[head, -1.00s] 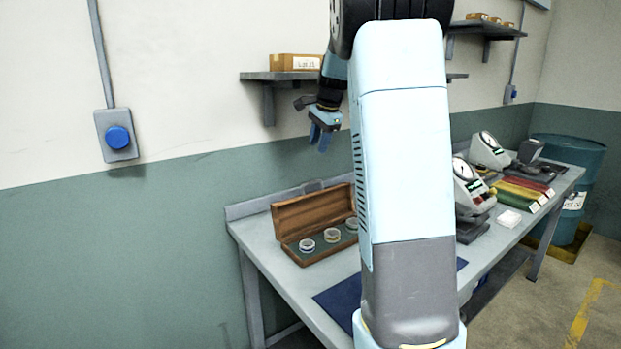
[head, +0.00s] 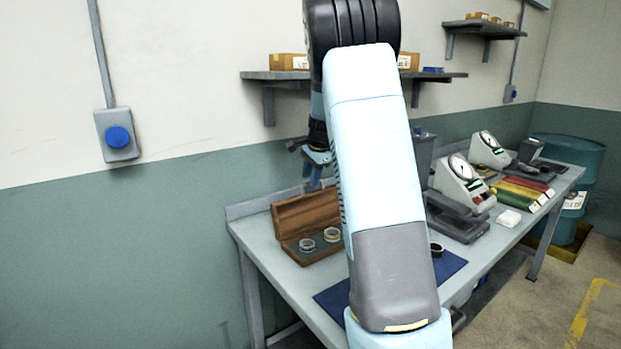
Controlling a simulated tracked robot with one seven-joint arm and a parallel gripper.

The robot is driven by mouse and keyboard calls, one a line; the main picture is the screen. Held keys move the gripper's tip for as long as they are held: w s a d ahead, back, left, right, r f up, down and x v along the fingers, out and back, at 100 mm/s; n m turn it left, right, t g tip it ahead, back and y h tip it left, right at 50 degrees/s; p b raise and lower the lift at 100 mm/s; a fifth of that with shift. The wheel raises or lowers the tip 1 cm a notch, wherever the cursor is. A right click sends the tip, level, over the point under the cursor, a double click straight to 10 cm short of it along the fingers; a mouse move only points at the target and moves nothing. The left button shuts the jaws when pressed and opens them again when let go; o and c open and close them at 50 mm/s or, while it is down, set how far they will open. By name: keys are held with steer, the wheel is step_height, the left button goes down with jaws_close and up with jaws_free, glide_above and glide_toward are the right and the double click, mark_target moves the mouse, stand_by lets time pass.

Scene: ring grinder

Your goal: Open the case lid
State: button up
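The wooden case (head: 303,217) sits on the left part of the grey workbench. Its lid (head: 306,212) stands raised and tilted back at the rear. Two rings (head: 307,245) (head: 332,235) show in the case's tray; my arm hides the case's right end. My gripper (head: 317,178) hangs just above the lid's upper edge, pointing down. It is small and partly beside my arm link; I cannot tell whether it touches the lid or how far its fingers are apart.
A blue mat (head: 448,266) with a dark ring (head: 436,249) lies right of my arm. Dial gauges (head: 460,180) stand farther right, near coloured bins (head: 520,192). A wall shelf (head: 285,75) with boxes hangs above the case. Bare bench (head: 262,240) shows left of the case.

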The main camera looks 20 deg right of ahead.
steer(key=shift+w+f, duration=0.1)
steer(key=shift+f, duration=0.25)
jaws_close()
stand_by(0.6)
